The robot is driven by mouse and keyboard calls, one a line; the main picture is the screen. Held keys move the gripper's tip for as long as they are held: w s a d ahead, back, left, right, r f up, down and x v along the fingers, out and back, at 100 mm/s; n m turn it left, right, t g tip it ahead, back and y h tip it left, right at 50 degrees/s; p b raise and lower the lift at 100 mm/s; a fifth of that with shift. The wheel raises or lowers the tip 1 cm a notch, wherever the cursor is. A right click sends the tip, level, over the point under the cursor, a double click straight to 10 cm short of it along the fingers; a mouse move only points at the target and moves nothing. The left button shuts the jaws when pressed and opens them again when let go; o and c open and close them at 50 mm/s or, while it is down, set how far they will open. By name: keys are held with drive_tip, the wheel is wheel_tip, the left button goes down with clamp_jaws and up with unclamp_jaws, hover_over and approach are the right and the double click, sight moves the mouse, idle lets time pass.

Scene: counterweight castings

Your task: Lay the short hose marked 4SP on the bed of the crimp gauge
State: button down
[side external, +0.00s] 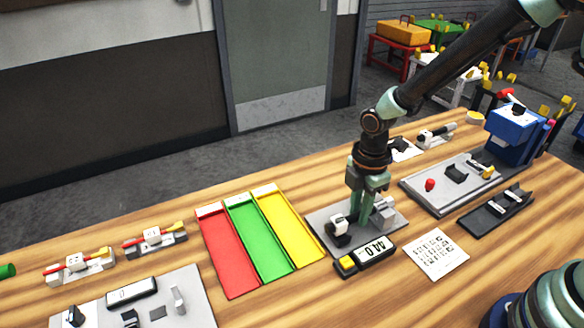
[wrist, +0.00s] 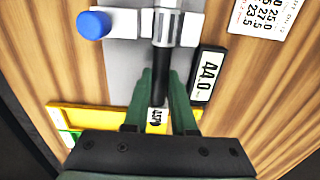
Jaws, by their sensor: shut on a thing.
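The short hose (wrist: 161,60) is black with a silver ferrule and a white 4SP label (wrist: 157,116) at its near end in the wrist view. My gripper (wrist: 159,88) is shut on it, a green finger at each side, behind the ferrule. The crimp gauge (wrist: 122,52) is a grey plate with white blocks, a blue knob (wrist: 93,25) and a display (wrist: 207,76) reading 44.0. The ferrule overlaps the white blocks. In the side view my gripper (side external: 364,220) is low over the gauge plate (side external: 320,217). Whether the hose touches the bed cannot be told.
Red (side external: 228,255), green (side external: 258,240) and yellow (side external: 289,228) trays lie left of the gauge. A printed card (side external: 437,253) and a black rack (side external: 497,209) lie to its right. A grey plate with a blue machine (side external: 511,135) stands behind.

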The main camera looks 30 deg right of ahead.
drive_tip(key=shift+f, duration=0.4)
drive_tip(key=c, duration=0.7)
unclamp_jaws()
drive_tip(key=shift+o, duration=0.2)
drive_tip(key=shift+r, duration=3.5)
drive_tip(key=s+d+r+m+t, duration=0.2)
drive_tip(key=s+d+r+m, duration=0.2)
drive_tip(key=r+m, duration=0.3)
drive_tip(key=s+d+r+m+t, duration=0.3)
drive_tip(key=d+r+m, duration=0.3)
drive_tip(key=m, duration=0.5)
wheel_tip(320, 180, up, 2)
drive_tip(key=shift+s+r+t, duration=0.15)
drive_tip(key=shift+s+t, duration=0.15)
drive_tip(key=shift+s, duration=0.05)
